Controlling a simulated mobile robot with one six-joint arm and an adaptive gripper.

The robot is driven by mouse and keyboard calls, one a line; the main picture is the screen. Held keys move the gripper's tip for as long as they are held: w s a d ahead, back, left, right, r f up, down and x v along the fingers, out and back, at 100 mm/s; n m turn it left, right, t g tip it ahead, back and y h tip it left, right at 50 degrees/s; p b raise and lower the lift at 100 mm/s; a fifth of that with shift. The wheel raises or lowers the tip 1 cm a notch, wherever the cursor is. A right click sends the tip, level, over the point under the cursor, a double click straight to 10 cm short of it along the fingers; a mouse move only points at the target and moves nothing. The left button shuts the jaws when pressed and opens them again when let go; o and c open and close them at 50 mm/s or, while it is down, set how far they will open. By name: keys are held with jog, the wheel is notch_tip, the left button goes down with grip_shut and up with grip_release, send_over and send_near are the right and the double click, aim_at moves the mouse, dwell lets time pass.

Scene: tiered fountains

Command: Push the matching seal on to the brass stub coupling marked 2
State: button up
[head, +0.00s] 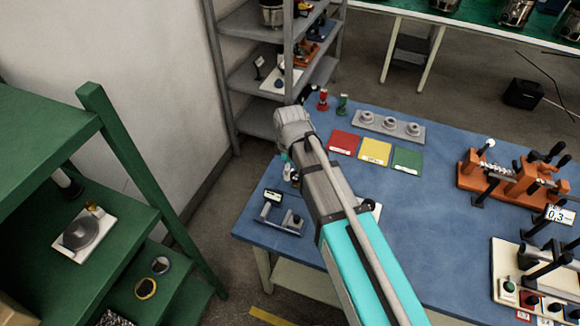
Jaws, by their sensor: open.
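My arm reaches up across the middle of the head view. My gripper (289,171) is only partly visible beside the arm's far end, over the left edge of the blue table (447,225); its fingers are small and mostly hidden. No seal shows in it. A grey plate (415,136) with several round grey fittings (390,123) lies at the table's back. I cannot make out a brass stub coupling marked 2 or a matching seal. A dark ring (160,257) and a yellow-and-dark ring (155,286) lie on the green rack at lower left; I cannot tell what they are.
Red (343,140), yellow (374,149) and green (407,157) mats lie in front of the plate. Orange fixtures (515,182) and a cream control panel (497,254) stand at right. A small metal stand (277,219) is near the left edge. A grey shelf (250,78) stands behind.

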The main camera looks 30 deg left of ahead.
aim_at(297, 177)
jog(key=shift+w+a+f, duration=0.1)
jog(key=shift+w+f, duration=0.2)
jog(key=shift+w, duration=0.25)
jog(key=c, duration=0.4)
jog(key=w, duration=0.1)
jog(key=w+f+b, duration=0.1)
jog(key=w+b, duration=0.1)
jog(key=w, duration=0.1)
jog(key=shift+a+f, duration=0.25)
jog(key=shift+f, duration=0.05)
grip_shut()
jog(key=shift+w, duration=0.3)
jog(key=shift+f, duration=0.1)
jog(key=shift+f+b, duration=2.95)
jog(key=shift+b, duration=0.1)
